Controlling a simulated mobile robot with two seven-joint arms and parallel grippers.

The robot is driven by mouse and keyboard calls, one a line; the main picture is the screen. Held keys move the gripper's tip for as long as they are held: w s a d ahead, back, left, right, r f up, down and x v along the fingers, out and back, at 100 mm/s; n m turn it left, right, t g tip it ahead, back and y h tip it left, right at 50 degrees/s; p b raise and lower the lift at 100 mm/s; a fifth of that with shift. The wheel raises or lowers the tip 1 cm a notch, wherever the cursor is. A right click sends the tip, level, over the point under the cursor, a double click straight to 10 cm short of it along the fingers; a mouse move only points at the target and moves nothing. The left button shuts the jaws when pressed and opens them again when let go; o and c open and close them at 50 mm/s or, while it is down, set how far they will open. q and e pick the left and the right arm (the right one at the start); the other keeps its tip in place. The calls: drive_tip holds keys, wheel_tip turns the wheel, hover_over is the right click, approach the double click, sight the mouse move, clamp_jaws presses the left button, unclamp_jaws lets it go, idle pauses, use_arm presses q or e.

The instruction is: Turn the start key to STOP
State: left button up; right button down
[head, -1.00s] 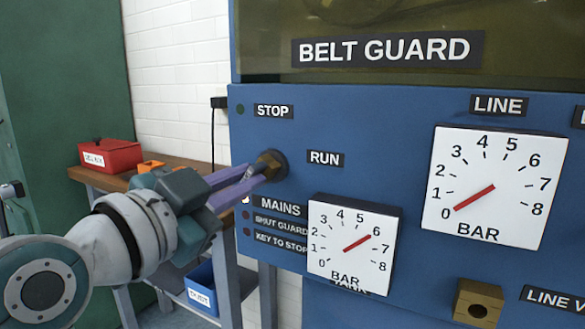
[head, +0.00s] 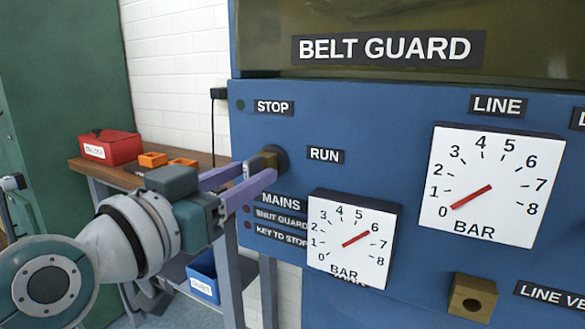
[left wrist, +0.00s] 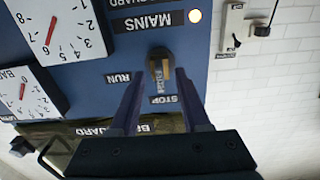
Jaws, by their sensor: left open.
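The start key (head: 262,160) is a dark and brass block on the blue panel (head: 330,125), below the STOP label (head: 274,107) and left of the RUN label (head: 325,155). My left gripper (head: 259,170) is open, its two purple fingers apart near the key. The left wrist view shows the panel upside down. There the key (left wrist: 160,72) lies beyond the gap between the fingertips of my gripper (left wrist: 160,88), its long side running towards the STOP label; its exact setting is hard to tell. My right gripper is not in view.
Two white BAR gauges (head: 493,187) (head: 350,243) stand out from the panel to the right. The belt guard (head: 385,48) is above. A lit lamp (left wrist: 195,16) is beside MAINS.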

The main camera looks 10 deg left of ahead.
use_arm(q)
drive_tip(key=shift+s, duration=0.1)
drive_tip(key=s+a+f+n+g+y+p, duration=0.15)
drive_tip(key=s+g+p, duration=0.25)
drive_tip(key=s, duration=0.6)
drive_tip(key=s+a+f+g+y+p, duration=0.1)
drive_tip(key=s+a+g+y+p, duration=0.3)
drive_tip(key=s, duration=0.6)
drive_tip(key=s+a+f+n+g+y+p, duration=0.1)
drive_tip(key=s+g+p, duration=0.35)
drive_tip(key=s, duration=0.55)
wheel_tip(320, 180, up, 37)
drive_tip(key=p, duration=3.6)
drive_tip(key=shift+w+f+g, duration=0.15)
drive_tip(key=shift+w+g, duration=0.1)
drive_tip(key=shift+g, duration=0.2)
drive_tip(key=shift+a+h, duration=0.1)
drive_tip(key=shift+h, duration=0.15)
